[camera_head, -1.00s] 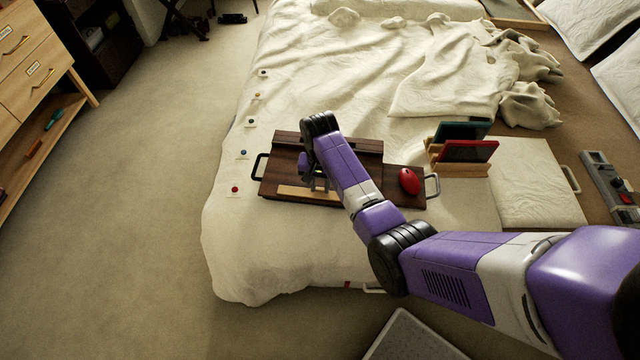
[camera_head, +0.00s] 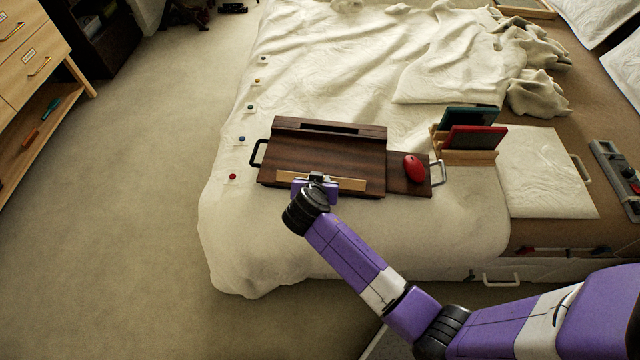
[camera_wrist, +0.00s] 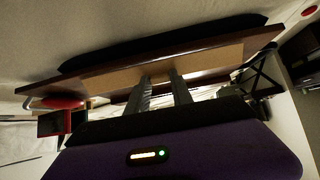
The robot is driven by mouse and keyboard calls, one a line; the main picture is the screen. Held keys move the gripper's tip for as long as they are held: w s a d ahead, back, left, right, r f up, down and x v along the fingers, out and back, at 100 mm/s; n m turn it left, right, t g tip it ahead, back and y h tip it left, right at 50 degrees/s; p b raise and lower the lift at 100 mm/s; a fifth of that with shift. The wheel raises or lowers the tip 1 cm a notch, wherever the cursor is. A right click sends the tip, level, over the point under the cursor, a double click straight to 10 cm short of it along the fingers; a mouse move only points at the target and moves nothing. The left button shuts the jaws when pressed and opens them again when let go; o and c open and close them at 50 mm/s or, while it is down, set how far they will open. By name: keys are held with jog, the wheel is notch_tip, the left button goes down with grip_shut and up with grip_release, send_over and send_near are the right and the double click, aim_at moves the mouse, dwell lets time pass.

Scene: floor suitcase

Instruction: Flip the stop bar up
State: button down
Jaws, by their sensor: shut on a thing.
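The stop bar (camera_head: 350,184) is a light wooden strip along the front edge of a dark wooden lap desk (camera_head: 325,154) on the bed. My gripper (camera_head: 317,178) is at the front edge, shut on the middle of the stop bar. In the wrist view the two grey fingers of my gripper (camera_wrist: 161,84) reach the tan stop bar (camera_wrist: 108,80). The lap desk's dark edge (camera_wrist: 85,88) also shows there. The finger contact is partly hidden in the head view, and the bar's exact tilt is hard to tell.
A red mouse (camera_head: 413,168) sits on the desk's right extension. Tablets in a wooden stand (camera_head: 470,140) are to its right. The bed (camera_head: 270,235) in front of the desk is clear apart from my arm.

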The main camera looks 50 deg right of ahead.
jog(key=h+b, duration=0.1)
jog(key=b, duration=0.2)
jog(key=a+f+t+h+b, duration=0.1)
jog(key=b, duration=0.2)
jog(key=shift+s+f, duration=0.1)
jog(key=shift+s, duration=0.05)
jog(key=h+b, duration=0.1)
jog(key=b, duration=0.2)
jog(key=t+h+b, duration=0.1)
jog(key=b, duration=0.3)
jog(key=f+t+b, duration=0.1)
jog(key=b, duration=0.3)
jog(key=shift+s+a+h, duration=0.3)
jog(key=shift+a+h, duration=0.05)
jog(key=shift+h, duration=0.05)
jog(key=t+h+b, duration=0.1)
jog(key=b, duration=0.4)
jog(key=shift+s+a, duration=0.1)
jog(key=shift+a, duration=0.05)
jog(key=shift+s+r+h+b, duration=0.15)
jog(key=shift+h+b, duration=0.45)
jog(key=shift+b, duration=1)
jog(key=shift+r, duration=0.1)
jog(key=c, duration=1.1)
grip_release()
jog(key=shift+a, duration=0.1)
